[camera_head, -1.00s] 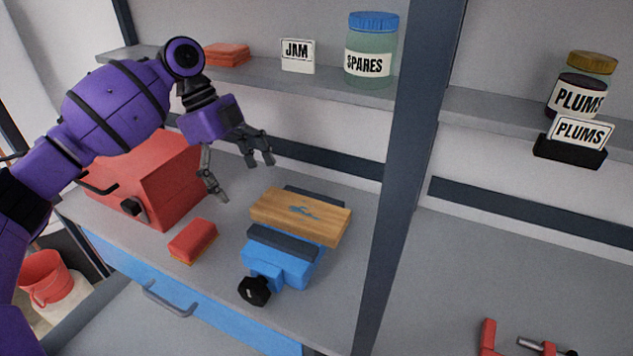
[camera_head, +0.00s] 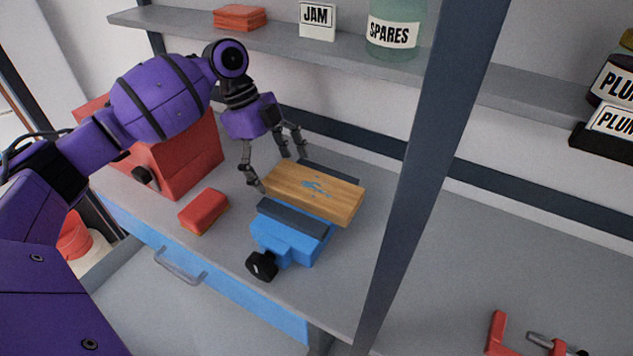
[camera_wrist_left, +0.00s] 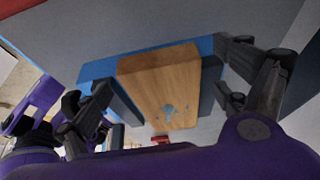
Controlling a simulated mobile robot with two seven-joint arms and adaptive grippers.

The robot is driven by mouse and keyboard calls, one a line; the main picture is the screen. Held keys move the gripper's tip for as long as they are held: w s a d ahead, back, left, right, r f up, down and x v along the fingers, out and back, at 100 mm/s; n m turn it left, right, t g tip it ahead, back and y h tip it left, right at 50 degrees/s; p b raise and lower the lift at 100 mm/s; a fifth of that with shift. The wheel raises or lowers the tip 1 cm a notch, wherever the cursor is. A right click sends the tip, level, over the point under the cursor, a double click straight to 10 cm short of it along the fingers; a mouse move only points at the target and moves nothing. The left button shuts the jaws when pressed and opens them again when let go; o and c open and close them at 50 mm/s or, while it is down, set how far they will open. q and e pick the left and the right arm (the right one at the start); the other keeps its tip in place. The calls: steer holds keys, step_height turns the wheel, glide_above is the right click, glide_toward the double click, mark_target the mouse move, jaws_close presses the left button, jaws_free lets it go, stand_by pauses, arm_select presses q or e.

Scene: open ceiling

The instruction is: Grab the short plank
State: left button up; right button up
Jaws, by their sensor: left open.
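The short plank (camera_head: 330,201) is a light wooden block with a blue mark on its top. It lies in a blue vise (camera_head: 285,238) with dark jaws on the grey worktop. My left gripper (camera_head: 278,172) is open at the plank's left end, its fingers spread to either side of that end and apart from it as far as I can see. In the left wrist view the plank (camera_wrist_left: 155,80) shows between the two open fingers, with the vise's dark jaws on both sides of it. My right gripper is not in view.
A red sponge-like block (camera_head: 204,210) lies left of the vise. A red box (camera_head: 185,160) stands behind my left arm. A dark upright post (camera_head: 412,165) stands right of the plank. A shelf (camera_head: 270,42) with jars and labels runs above.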

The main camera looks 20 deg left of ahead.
arm_select(q)
steer(key=shift+c, duration=0.3)
steer(key=c, duration=1.4)
steer(key=shift+r, duration=0.1)
